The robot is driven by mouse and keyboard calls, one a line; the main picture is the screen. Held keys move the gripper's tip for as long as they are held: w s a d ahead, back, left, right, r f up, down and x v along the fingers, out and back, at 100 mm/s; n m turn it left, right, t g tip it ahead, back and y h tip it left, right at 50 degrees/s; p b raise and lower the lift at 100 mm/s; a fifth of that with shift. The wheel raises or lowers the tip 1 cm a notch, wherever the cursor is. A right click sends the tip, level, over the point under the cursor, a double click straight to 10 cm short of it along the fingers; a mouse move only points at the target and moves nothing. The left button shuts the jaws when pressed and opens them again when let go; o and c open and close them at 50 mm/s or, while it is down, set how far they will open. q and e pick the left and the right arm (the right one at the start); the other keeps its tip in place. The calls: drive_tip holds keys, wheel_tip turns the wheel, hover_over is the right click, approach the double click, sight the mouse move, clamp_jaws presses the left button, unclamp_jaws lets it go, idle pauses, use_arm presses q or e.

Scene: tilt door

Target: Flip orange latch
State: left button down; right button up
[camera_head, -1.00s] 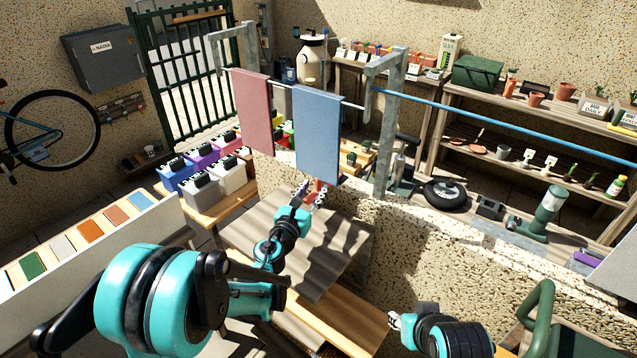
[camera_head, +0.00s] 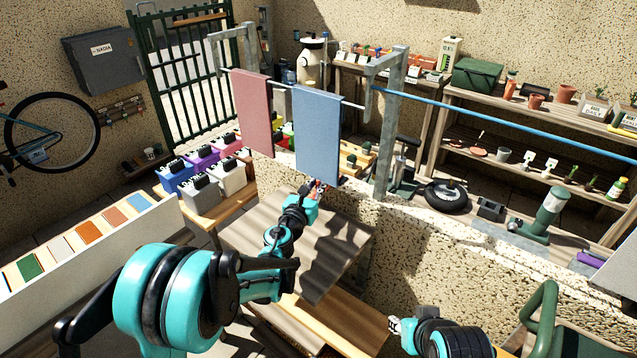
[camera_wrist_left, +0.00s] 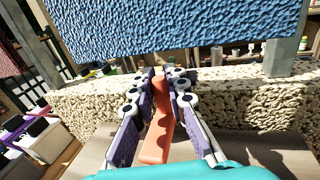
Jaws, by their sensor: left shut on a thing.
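The orange latch (camera_wrist_left: 156,135) is a long, knobbed bar. In the left wrist view it runs between the two fingers of my left gripper (camera_wrist_left: 168,88), which is shut on it. In the head view my left gripper (camera_head: 317,188) is at the far edge of the tilted grey wooden panel (camera_head: 290,245), just below the blue towel (camera_head: 318,135). Only a small bit of orange-red shows there, as the gripper hides most of the latch. My right gripper (camera_head: 394,324) is low in the head view, away from the latch. Its fingers are too small to tell their opening.
A low speckled wall (camera_head: 420,265) stands behind and right of the panel. The blue towel and a red towel (camera_head: 252,112) hang from a rail above. Several coloured bins (camera_head: 202,182) stand on a bench at left. A green tubular frame (camera_head: 543,310) is at right.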

use_arm(q)
drive_tip(key=w+a+m+g+h+p, duration=0.1)
drive_tip(key=w+a+m+g+h, duration=0.3)
drive_tip(key=w+m+g+h, duration=0.3)
drive_tip(key=shift+w+m+g+h, duration=0.3)
drive_tip(key=shift+m+g+h, duration=1.6)
drive_tip(key=shift+g, duration=0.5)
drive_tip(key=c, duration=1.5)
unclamp_jaws()
drive_tip(key=shift+o, duration=0.2)
drive_tip(key=v, duration=1.2)
